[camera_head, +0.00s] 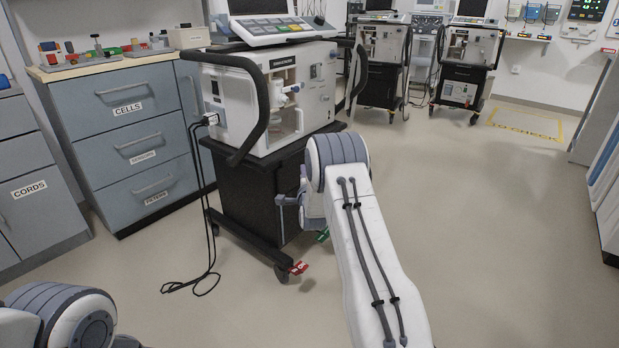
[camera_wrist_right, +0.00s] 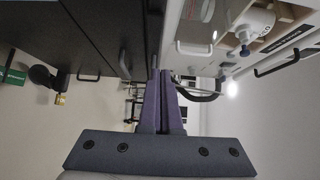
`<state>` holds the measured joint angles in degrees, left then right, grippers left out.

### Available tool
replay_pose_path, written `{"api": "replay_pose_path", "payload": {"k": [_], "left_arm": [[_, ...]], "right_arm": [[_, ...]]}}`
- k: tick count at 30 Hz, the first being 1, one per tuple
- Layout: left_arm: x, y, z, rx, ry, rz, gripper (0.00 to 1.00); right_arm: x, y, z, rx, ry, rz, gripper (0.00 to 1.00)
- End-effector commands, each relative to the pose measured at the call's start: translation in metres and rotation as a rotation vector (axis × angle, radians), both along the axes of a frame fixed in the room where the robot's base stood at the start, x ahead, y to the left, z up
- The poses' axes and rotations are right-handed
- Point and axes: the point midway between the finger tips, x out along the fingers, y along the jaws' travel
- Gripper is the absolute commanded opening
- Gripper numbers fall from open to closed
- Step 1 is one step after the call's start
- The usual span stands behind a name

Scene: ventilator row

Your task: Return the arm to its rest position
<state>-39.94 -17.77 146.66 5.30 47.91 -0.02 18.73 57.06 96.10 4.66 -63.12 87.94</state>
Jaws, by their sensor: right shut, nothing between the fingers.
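My right arm reaches from the bottom of the head view to the front of the nearest ventilator (camera_head: 318,95). My right gripper (camera_head: 281,205) is mostly hidden behind the arm's own elbow, beside the black cart (camera_head: 232,190). In the right wrist view, the two dark fingers of my right gripper (camera_wrist_right: 162,78) lie together with nothing between them. The ventilator front (camera_wrist_right: 215,30) and the black cart (camera_wrist_right: 105,35) show in that view, tilted. My left arm shows only in the bottom left corner of the head view; its gripper is out of view.
A grey drawer cabinet (camera_head: 132,128) with small parts on its top stands left of the ventilator. Black cables (camera_head: 207,250) hang to the floor. Red (camera_head: 298,268) and green (camera_head: 322,236) caster pedals stick out low. Open floor (camera_head: 480,220) lies right of the arm.

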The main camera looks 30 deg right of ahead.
Motion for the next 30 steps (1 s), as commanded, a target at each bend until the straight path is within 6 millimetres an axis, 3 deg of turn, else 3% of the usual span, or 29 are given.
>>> {"api": "replay_pose_path", "payload": {"k": [3, 9, 17, 20, 23, 26, 30], "left_arm": [[0.000, 0.000, 0.009, 0.000, 0.000, 0.000, 0.41], [0.000, 0.000, 0.014, 0.001, 0.001, 0.000, 0.41], [0.000, 0.000, 0.014, 0.001, 0.001, 0.000, 0.41], [0.000, 0.000, 0.014, 0.001, 0.001, 0.000, 0.41], [0.000, 0.000, 0.014, 0.001, 0.001, 0.000, 0.41], [0.000, 0.000, 0.014, 0.001, 0.001, 0.000, 0.41], [0.000, 0.000, 0.014, 0.001, 0.001, 0.000, 0.41]], "right_arm": [[-0.019, 0.010, 0.002, 0.001, 0.003, 0.001, 0.00], [-0.040, 0.019, 0.000, 0.002, 0.001, 0.001, 0.00], [-0.045, 0.022, 0.000, -0.002, 0.004, 0.003, 0.00], [-0.040, 0.041, 0.005, -0.023, 0.052, 0.036, 0.00], [-0.034, 0.089, 0.015, -0.087, 0.179, 0.124, 0.00], [-0.042, 0.159, 0.025, -0.200, 0.363, 0.271, 0.00], [-0.087, 0.257, 0.033, -0.406, 0.615, 0.528, 0.00]]}}
